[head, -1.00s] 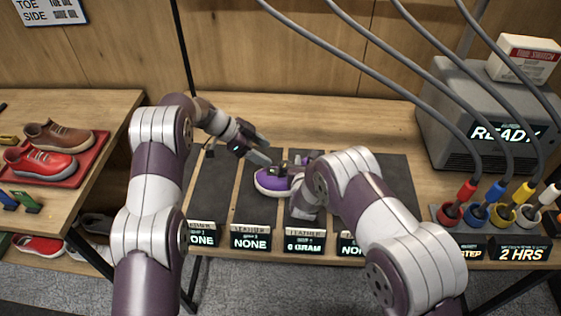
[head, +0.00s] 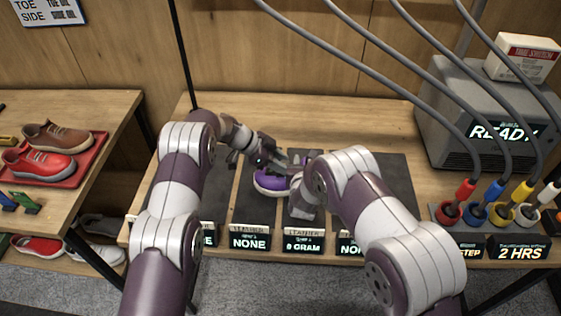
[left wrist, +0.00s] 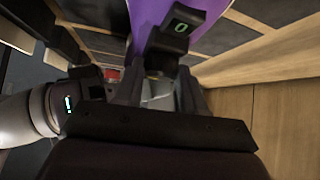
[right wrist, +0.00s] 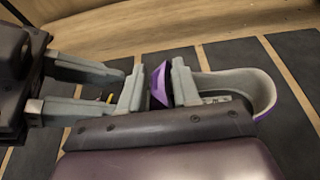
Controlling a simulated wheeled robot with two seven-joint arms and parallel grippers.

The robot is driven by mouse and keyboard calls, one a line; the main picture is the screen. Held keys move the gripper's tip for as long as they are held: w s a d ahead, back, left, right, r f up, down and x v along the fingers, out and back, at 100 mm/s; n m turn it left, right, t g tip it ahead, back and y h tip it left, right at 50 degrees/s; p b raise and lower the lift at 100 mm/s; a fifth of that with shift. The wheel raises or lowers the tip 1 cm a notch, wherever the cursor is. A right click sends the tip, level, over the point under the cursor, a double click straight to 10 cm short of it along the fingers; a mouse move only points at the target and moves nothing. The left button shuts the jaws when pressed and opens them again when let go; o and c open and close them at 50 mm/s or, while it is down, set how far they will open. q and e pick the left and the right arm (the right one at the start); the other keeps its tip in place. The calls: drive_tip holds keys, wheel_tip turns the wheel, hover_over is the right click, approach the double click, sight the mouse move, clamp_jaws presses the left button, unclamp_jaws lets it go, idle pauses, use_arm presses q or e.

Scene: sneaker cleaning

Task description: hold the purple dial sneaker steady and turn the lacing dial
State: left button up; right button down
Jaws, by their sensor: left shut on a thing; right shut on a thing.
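The purple sneaker (head: 268,184) lies on a dark mat in the middle of the bench, partly hidden by both arms. My right gripper (right wrist: 160,85) is shut on a purple part of the sneaker; the shoe's grey-lined opening shows beside it. In the head view my right forearm hides it. My left gripper (head: 284,165) reaches the sneaker from the upper left. In the left wrist view its fingers close around the black lacing dial (left wrist: 160,58); a black block with a green 0 (left wrist: 181,27) shows just beyond.
A grey machine (head: 484,120) reading READY stands at the right, with cables running to coloured plugs in front. A red tray (head: 88,165) with two shoes is on the left table. Small label displays (head: 250,239) line the front edge. The bench behind the mats is clear.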

use_arm(q)
drive_tip(key=shift+w+m+g, duration=0.2)
drive_tip(key=shift+m+g, duration=0.6)
drive_tip(key=shift+m, duration=0.3)
drive_tip(key=shift+m+g, duration=0.4)
drive_tip(key=shift+m, duration=0.1)
drive_tip(key=o, duration=1.1)
drive_tip(key=v, duration=1.2)
